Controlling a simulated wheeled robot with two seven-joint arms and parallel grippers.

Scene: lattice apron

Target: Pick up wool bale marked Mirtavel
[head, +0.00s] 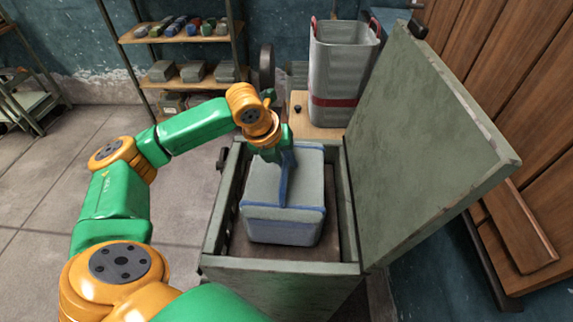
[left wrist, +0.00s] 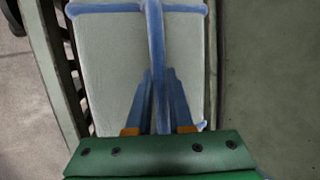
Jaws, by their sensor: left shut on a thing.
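A pale grey bale (head: 283,228) with blue bands sits inside an open green-grey chest (head: 214,228). The bale's top and front show in the head view, and no marking is readable on it. My left gripper (head: 285,160) is over the bale's top, shut on its blue strap. In the left wrist view the gripper's fingers (left wrist: 160,85) close around the blue strap on the bale (left wrist: 105,60). I cannot tell whether the bale touches the chest floor. My right gripper is in neither view.
The chest's lid (head: 425,150) stands open on the right. A grey bin (head: 340,65) with red handles stands on a wooden surface behind the chest. Shelves (head: 185,38) with small items stand at the back. The floor (head: 50,190) at left is mostly clear.

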